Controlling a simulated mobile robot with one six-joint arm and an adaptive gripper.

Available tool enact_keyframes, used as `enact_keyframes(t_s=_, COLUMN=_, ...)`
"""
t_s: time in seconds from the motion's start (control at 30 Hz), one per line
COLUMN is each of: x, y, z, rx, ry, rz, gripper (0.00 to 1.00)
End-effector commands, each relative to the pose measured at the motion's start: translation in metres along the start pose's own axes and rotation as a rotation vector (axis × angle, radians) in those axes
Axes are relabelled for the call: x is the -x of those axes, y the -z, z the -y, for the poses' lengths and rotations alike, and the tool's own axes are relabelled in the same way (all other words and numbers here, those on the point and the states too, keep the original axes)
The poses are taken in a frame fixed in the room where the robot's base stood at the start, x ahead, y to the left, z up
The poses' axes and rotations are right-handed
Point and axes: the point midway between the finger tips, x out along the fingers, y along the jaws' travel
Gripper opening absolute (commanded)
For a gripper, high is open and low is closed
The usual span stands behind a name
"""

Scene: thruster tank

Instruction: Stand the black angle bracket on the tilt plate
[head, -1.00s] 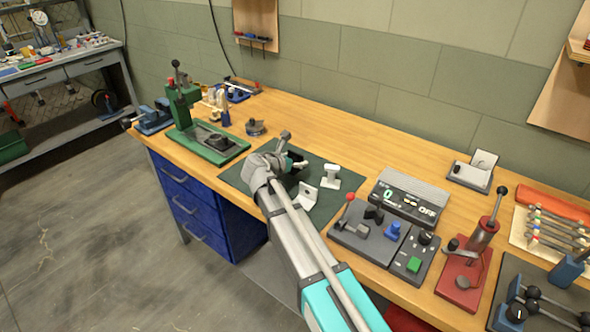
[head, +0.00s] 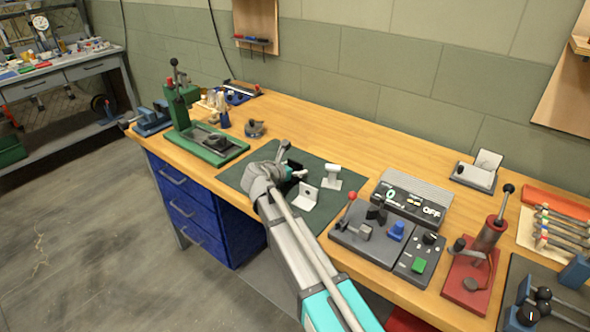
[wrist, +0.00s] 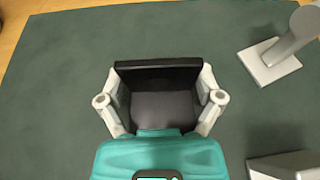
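The black angle bracket (wrist: 160,85) is between the two fingers of my gripper (wrist: 160,97) in the wrist view. Both fingers press against its sides, so my gripper is shut on it. In the head view the bracket (head: 295,168) is partly hidden behind my wrist, over the dark green mat (head: 245,178). I cannot tell whether it touches the mat. The tilt plate (head: 487,160) seems to be the pale slanted plate on a small grey base at the back right of the bench, well away from my gripper. Nothing stands on it.
A pale angle bracket (head: 304,196) and a pale flanged post (head: 333,177) stand on the mat right of my gripper. A grey control box (head: 410,200), a lever panel (head: 365,232) and a red press (head: 478,255) stand farther right. The bench behind the mat is clear.

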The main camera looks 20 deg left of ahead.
Motion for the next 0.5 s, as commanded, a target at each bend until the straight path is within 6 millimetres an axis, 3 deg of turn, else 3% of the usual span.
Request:
enact_keyframes(t_s=0.07, x=0.0001, y=-0.0002, z=0.0, rx=0.0, ry=0.0, rz=0.0, gripper=1.0)
enact_keyframes(t_s=0.5, x=0.0003, y=-0.0007, z=0.0, rx=0.0, ry=0.0, rz=0.0, gripper=1.0)
